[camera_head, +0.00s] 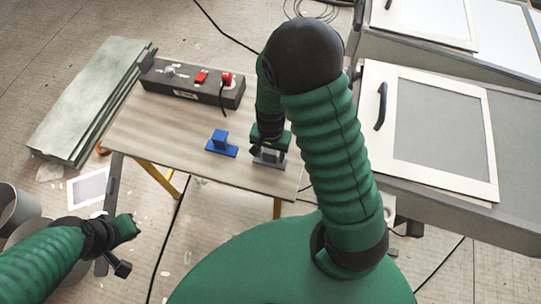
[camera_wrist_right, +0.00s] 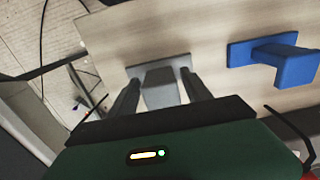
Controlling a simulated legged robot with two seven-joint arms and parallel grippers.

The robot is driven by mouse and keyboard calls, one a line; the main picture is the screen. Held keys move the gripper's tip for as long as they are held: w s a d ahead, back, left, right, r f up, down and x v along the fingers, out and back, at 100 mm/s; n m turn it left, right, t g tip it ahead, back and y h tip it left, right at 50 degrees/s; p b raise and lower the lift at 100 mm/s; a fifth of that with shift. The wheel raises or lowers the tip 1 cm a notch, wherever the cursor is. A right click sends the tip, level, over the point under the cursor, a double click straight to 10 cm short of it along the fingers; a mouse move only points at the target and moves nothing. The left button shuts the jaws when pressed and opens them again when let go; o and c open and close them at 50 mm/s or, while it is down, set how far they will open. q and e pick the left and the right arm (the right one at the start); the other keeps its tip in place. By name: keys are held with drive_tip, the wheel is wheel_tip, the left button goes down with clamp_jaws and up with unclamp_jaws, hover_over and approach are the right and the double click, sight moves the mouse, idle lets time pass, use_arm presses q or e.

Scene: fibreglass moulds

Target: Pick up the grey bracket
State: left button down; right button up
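The grey bracket (camera_head: 268,158) stands on the wooden table (camera_head: 150,130) near its right front edge, partly hidden by my right gripper (camera_head: 268,145) in the head view. In the right wrist view the bracket (camera_wrist_right: 162,88) has a flat base and a raised block. My right gripper (camera_wrist_right: 160,78) has its two dark fingers on either side of the block, with narrow gaps showing, so it looks open around it. The bracket appears to rest on the table. My left gripper (camera_head: 126,228) is low at the left, away from the table; its fingers are not clear.
A blue bracket (camera_head: 221,144) sits just left of the grey one and also shows in the right wrist view (camera_wrist_right: 275,58). A dark power box (camera_head: 192,82) with red parts lies at the table's back. Grey-green slabs (camera_head: 88,95) stand left; framed panels (camera_head: 430,130) are right.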

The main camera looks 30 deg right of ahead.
clamp_jaws()
